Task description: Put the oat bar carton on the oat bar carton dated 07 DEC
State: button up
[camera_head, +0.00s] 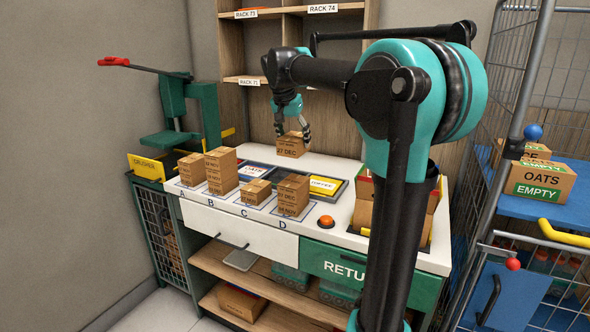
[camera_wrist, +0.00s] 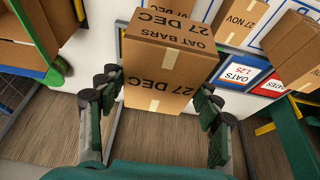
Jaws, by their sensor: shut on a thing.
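My gripper (camera_head: 292,134) is shut on a brown carton (camera_head: 290,148), held above the back of the white counter. In the wrist view, the carton (camera_wrist: 160,84) reads OAT BARS and 27 DEC and sits between the fingers of my gripper (camera_wrist: 158,88). Brown cartons stand on counter spots: one at A (camera_head: 192,169), a tall stack at B (camera_head: 221,170), a low one at C (camera_head: 256,192) and a stack at D (camera_head: 293,193). Their printed dates are too small to read surely, so I cannot tell which is dated 07 DEC.
In the wrist view, a carton marked 27 NOV (camera_wrist: 238,20) is near the held one. A red button (camera_head: 326,220) is right of D. A green press (camera_head: 185,115) stands left, and a wire cage cart (camera_head: 497,130) with an OATS EMPTY box (camera_head: 540,181) stands right.

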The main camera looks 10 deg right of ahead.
aim_at(287, 140)
notch_tip(287, 140, down, 10)
jog(key=shift+f, duration=0.1)
dwell(0.4)
jog(key=shift+f, duration=0.1)
jog(key=o, duration=1.3)
jog(key=v, duration=1.2)
jog(key=shift+w, duration=0.1)
